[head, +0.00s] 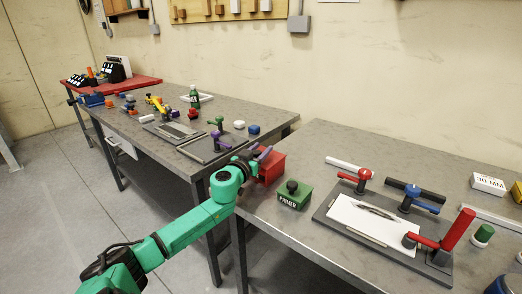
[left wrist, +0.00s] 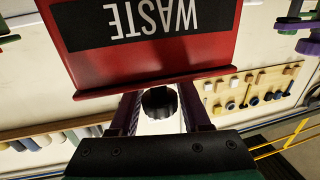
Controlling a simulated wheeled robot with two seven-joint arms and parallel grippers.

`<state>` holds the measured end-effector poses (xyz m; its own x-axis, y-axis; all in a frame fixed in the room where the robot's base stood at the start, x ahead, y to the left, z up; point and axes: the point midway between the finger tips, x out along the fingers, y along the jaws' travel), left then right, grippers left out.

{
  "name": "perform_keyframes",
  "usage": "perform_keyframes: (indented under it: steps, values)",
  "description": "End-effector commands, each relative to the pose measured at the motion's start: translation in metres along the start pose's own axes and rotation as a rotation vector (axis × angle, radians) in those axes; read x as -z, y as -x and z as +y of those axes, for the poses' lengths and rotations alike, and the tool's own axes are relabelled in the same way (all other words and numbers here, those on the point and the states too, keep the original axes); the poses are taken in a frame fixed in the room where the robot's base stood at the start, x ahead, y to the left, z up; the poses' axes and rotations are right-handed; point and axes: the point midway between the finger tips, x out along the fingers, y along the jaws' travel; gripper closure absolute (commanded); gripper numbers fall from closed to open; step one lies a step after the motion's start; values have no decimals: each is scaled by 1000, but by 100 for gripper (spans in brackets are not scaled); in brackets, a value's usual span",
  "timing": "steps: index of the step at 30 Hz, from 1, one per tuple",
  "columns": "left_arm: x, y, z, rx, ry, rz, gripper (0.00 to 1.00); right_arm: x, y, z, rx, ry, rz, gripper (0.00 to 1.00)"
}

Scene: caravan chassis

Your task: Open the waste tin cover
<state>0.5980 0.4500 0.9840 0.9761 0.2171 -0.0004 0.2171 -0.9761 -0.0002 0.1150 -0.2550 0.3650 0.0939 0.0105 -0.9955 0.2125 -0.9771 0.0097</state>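The red waste tin (head: 271,168) stands at the left front corner of the right bench in the head view, partly hidden by my left gripper (head: 259,156). In the left wrist view the tin (left wrist: 150,30) shows upside down, with its WASTE label at the top. Its red cover rim (left wrist: 155,82) runs across below the label, and the cover appears to sit on the tin. A black knob (left wrist: 160,103) lies between the two purple fingers of my left gripper. The fingers are apart, one on each side of the knob, with pale background showing beside it. My right gripper is out of view.
A green PRIMER tin (head: 294,196) with a black knob stands just right of the waste tin. A grey board (head: 330,207) with paper and clamps lies further right. Another cluttered bench (head: 270,118) is on the left, with a gap between benches.

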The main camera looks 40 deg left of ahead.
Motion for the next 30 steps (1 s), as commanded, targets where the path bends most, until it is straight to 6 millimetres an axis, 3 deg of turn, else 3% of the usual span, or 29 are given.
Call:
perform_keyframes:
  steps: [1,3,30]
  values:
    - [0,0,0,0,0,0,77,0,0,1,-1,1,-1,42]
    - [0,0,0,0,0,0,100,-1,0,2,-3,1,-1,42]
    - [-1,0,0,-1,0,-1,100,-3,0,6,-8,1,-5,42]
